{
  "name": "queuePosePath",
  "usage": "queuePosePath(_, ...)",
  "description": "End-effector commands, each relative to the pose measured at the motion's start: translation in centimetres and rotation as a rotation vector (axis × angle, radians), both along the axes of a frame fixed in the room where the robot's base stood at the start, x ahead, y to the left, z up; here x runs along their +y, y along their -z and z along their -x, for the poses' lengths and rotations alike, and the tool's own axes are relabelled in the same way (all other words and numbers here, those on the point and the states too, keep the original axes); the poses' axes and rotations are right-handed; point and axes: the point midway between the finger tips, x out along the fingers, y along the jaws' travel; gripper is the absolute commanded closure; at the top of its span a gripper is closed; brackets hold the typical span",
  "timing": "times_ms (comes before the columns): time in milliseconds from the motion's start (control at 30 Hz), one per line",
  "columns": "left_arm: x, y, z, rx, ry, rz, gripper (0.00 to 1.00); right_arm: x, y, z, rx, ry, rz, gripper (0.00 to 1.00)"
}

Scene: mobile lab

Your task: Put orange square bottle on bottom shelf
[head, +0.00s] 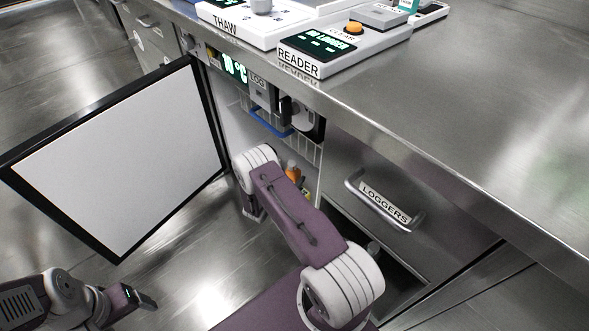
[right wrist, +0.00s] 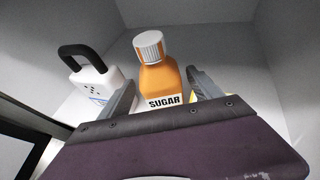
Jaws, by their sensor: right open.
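In the right wrist view, the orange square bottle (right wrist: 160,84) has a white ribbed cap and a SUGAR label. It appears upright inside a grey-walled compartment; its base is hidden by my gripper. My right gripper (right wrist: 160,80) is open, with one finger on each side of the bottle. I cannot tell whether the fingers touch it. In the head view, my right arm reaches into the open cabinet, and a bit of orange (head: 292,174) shows beside it. The bottom shelf is mostly hidden there. My left gripper (head: 138,298) is at the lower left, its fingers unclear.
A white container with a black handle (right wrist: 90,75) stands left of the bottle. Something yellow (right wrist: 196,95) shows behind the right finger. The cabinet door (head: 120,160) stands open to the left. A wire basket (head: 268,122) hangs above. A LOGGERS drawer (head: 375,195) is at the right.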

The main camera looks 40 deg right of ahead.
Motion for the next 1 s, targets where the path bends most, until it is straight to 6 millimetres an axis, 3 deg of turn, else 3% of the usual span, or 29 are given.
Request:
queuePosePath(33, 0.0, -1.8, 0.0, 0.0, 0.0, 0.0, 0.22, 1.2, -1.5, 0.6, 0.003, -0.005, 0.002, 0.26)
queuePosePath(100, 0.0, -2.7, 0.0, 0.0, 0.0, 0.0, 0.22, 2.7, -2.0, 1.3, 0.004, -0.005, 0.001, 0.26)
queuePosePath(333, 0.0, -4.1, 0.0, 0.0, 0.0, 0.0, 0.22, 5.6, -2.9, 2.9, 0.0, -0.001, 0.0, 0.26)
queuePosePath(900, 0.0, -4.1, 0.0, 0.0, 0.0, 0.0, 0.22, 5.9, -2.9, 3.2, -0.001, 0.004, 0.0, 0.26)
queuePosePath(1000, 0.0, -4.1, 0.0, 0.0, 0.0, 0.0, 0.22, 5.4, -4.2, 3.9, -0.014, 0.078, -0.029, 0.26)
